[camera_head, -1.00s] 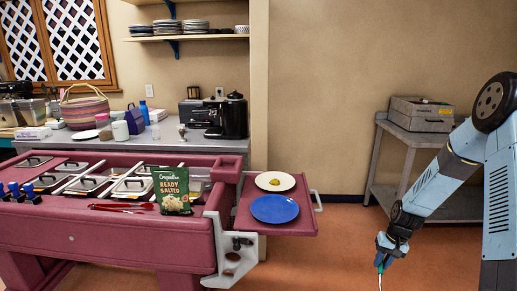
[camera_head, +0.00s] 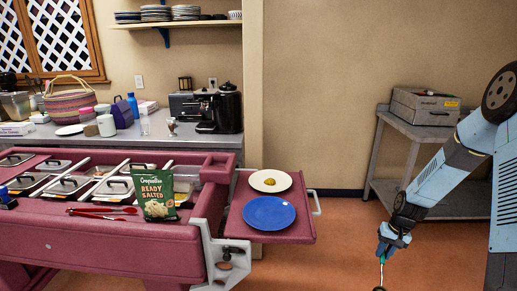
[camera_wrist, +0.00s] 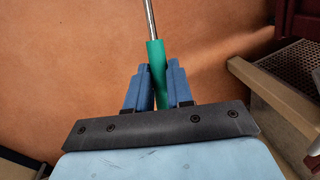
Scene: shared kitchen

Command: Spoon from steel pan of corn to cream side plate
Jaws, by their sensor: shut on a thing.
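My gripper (camera_head: 387,250) is at the lower right of the head view, well to the right of the counter. It is shut on the green handle (camera_wrist: 157,62) of a utensil whose thin steel shaft (camera_wrist: 150,18) runs out of the wrist view. Several steel pans sit in the counter.
A blue plate (camera_head: 268,213) lies in front of the cream plate on the side shelf (camera_head: 298,228). A green snack packet (camera_head: 156,195) stands on the counter beside red tongs (camera_head: 100,211). A grey side table (camera_head: 414,135) with a crate stands behind my arm. Open floor lies between.

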